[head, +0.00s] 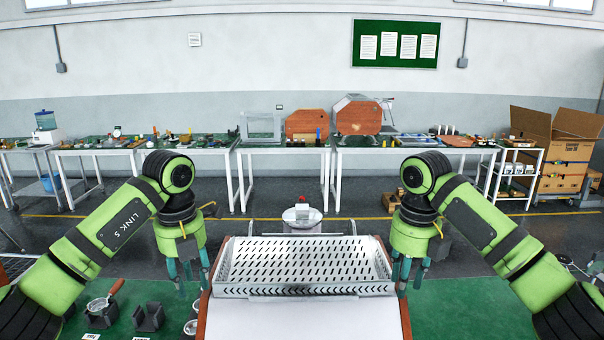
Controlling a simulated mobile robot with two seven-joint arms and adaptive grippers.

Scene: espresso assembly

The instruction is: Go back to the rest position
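My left gripper (191,276) points down just left of a perforated metal tray (303,288). Its teal fingers are spread, with nothing seen between them. My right gripper (409,276) points down just right of the tray. Its fingers also look apart and empty. Both grippers are close to the tray's sides; I cannot tell whether either touches it. The tray lies level at the far part of a white-topped body with brown side panels (300,322). Both arms are bent in a nearly mirrored pose.
A portafilter with a brown handle (100,304) and a black holder (148,317) are on the green surface at lower left. The green surface at lower right (462,308) looks clear. A round metal item (302,217) stands behind the tray. Workbenches and cardboard boxes (566,140) stand farther back.

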